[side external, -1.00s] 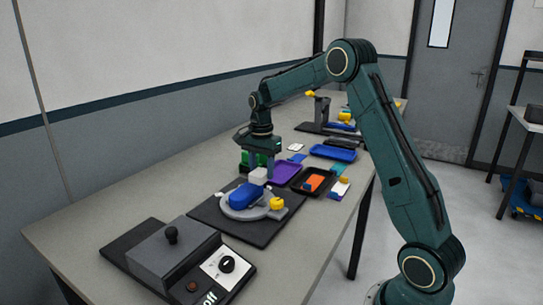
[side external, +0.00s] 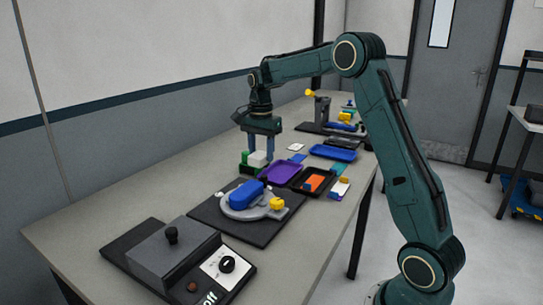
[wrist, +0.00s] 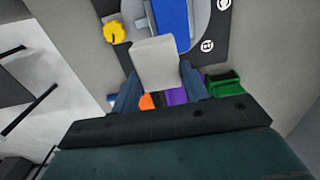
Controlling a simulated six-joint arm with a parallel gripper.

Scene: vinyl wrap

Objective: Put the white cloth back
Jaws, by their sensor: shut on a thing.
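The white cloth (side external: 257,159) looks like a pale, box-shaped pad. My gripper (side external: 260,157) is shut on it, one finger on each side. In the wrist view the cloth (wrist: 156,62) sits between the fingertips. In the side view the cloth overlaps a green container (side external: 246,168); I cannot tell whether they touch. The green container shows in the wrist view (wrist: 224,84) to the right of the fingers, apart from the cloth in that picture.
A blue block (side external: 246,194) sits on a grey round fixture with a yellow knob (side external: 277,204) on a black mat (side external: 258,232). A purple tray (side external: 299,166) and a black tray (side external: 332,186) stand to the right.

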